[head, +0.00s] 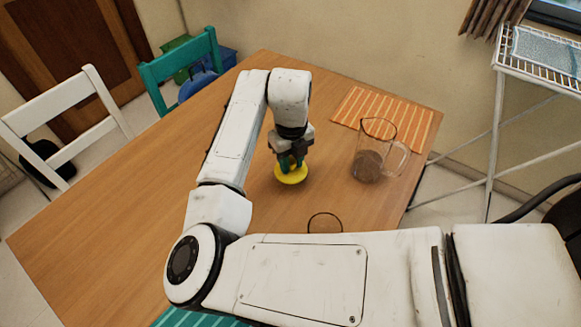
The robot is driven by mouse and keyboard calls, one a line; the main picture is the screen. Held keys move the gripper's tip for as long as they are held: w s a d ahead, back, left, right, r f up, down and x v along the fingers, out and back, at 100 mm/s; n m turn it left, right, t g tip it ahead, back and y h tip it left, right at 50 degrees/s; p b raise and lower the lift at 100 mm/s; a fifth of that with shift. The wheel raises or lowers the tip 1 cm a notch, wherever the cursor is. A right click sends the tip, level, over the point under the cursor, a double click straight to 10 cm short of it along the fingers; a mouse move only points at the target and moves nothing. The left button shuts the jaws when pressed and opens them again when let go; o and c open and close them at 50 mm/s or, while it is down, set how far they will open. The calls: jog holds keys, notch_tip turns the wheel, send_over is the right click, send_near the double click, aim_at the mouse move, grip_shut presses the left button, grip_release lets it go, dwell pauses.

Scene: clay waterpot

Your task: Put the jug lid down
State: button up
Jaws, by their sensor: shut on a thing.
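My gripper (291,163) points down over the middle of the wooden table (150,220). It is shut on the yellow jug lid (291,175), a round disc just below the fingertips. I cannot tell whether the lid touches the tabletop. A clear jug (376,150) with a handle stands upright to the right of my gripper, its top open. Something brown shows in its lower part.
An orange striped mat (385,118) lies behind the jug. A thin dark ring (325,222), partly hidden by my arm, shows nearer me. A teal striped mat (200,317) is at the front edge. Bare table lies around the lid. Chairs stand at left.

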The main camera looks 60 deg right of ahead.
aim_at(291, 170)
jog(key=shift+w+d+f, duration=0.25)
jog(key=shift+f, duration=1.6)
jog(key=shift+f, duration=0.1)
jog(key=shift+f, duration=0.15)
jog(key=o, duration=1)
jog(key=shift+o, duration=0.2)
notch_tip(291, 170, up, 12)
jog(key=shift+r, duration=0.25)
